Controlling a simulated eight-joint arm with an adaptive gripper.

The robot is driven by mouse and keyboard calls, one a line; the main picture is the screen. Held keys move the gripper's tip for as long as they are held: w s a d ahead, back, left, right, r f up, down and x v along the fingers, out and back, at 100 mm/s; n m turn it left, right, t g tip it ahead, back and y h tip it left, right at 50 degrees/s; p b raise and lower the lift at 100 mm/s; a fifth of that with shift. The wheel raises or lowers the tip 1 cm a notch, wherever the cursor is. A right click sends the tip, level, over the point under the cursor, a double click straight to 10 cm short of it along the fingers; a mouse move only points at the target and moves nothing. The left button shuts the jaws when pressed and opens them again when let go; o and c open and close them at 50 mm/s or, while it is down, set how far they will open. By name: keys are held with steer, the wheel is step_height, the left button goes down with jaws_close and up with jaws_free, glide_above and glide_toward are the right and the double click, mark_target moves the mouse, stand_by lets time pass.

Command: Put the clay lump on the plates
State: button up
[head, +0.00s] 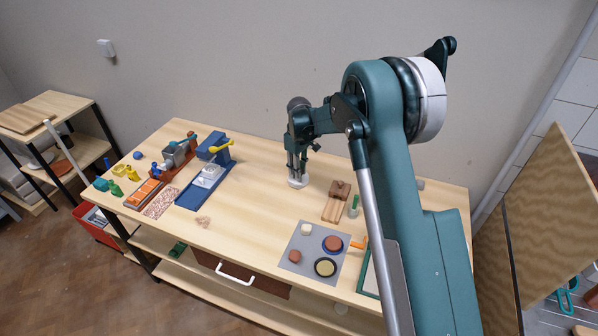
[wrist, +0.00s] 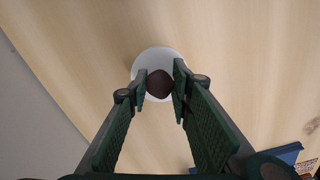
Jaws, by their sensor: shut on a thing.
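My gripper (wrist: 160,80) is shut on a dark brown clay lump (wrist: 160,84), which sits between the two green-padded fingertips in the wrist view. Right behind the lump, seen from above, is a round white plate (wrist: 146,61); the lump lies within its outline. In the head view my gripper (head: 297,171) points straight down over the white plates (head: 298,184), near the back middle of the table. I cannot tell whether the lump touches the plate. The lump is not clearly visible in the head view.
A grey mat (head: 297,267) with round pieces lies at the front. Wooden pieces (head: 336,202) lie right of the plates. A blue tool stand (head: 206,180) and an orange-slotted tray (head: 144,194) stand left. The table (head: 250,205) between is mostly clear.

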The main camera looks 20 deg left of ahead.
steer(key=shift+f, duration=0.2)
steer(key=o, duration=0.9)
steer(key=shift+r, duration=0.15)
step_height(320, 180, up, 12)
stand_by(0.4)
stand_by(0.5)
steer(key=shift+r, duration=0.1)
